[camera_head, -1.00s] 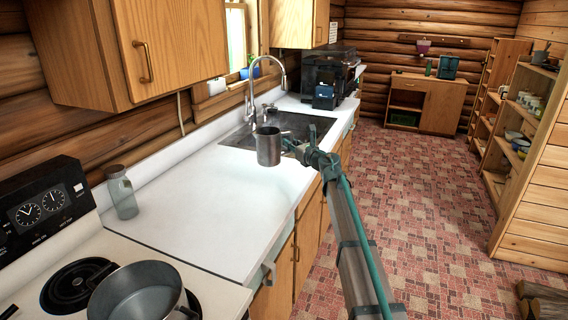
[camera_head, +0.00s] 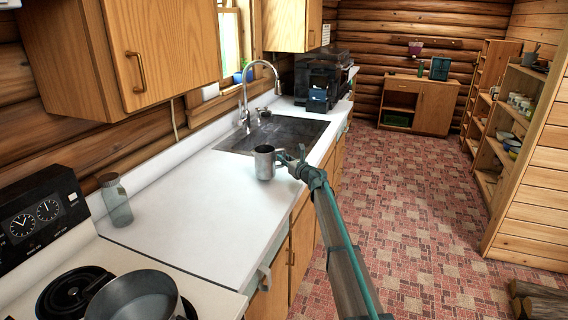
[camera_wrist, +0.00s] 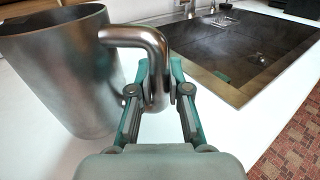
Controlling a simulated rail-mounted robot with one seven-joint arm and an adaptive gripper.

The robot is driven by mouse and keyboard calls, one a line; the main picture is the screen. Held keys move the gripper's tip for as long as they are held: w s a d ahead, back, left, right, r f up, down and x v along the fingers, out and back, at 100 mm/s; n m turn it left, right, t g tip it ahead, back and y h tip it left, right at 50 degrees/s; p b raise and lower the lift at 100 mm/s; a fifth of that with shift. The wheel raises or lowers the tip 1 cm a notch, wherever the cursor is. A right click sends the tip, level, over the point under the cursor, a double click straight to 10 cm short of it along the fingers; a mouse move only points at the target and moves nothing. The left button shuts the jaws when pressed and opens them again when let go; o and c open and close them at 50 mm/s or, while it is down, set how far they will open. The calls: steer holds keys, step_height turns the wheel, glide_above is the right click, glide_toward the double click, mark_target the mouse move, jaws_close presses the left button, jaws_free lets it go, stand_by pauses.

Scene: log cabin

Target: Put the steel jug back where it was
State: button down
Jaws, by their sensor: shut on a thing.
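The steel jug (camera_head: 265,162) is upright over the white counter (camera_head: 190,190), near the front edge and just in front of the sink. It is at or very close to the counter surface; I cannot tell for sure whether its base touches. My gripper (camera_head: 291,160) is to its right, shut on the jug's handle. In the wrist view the jug (camera_wrist: 62,70) fills the left side, and its curved handle passes between the fingers of my gripper (camera_wrist: 158,100). The inside of the jug is mostly hidden.
The sink (camera_head: 270,135) with its faucet (camera_head: 245,100) lies behind the jug. A glass bottle (camera_head: 116,202) stands at the back left of the counter. A pan (camera_head: 132,297) sits on the stove at the lower left. The counter between bottle and jug is clear.

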steer(key=shift+f, duration=0.95)
steer(key=shift+f, duration=0.15)
steer(key=c, duration=1.1)
jaws_free()
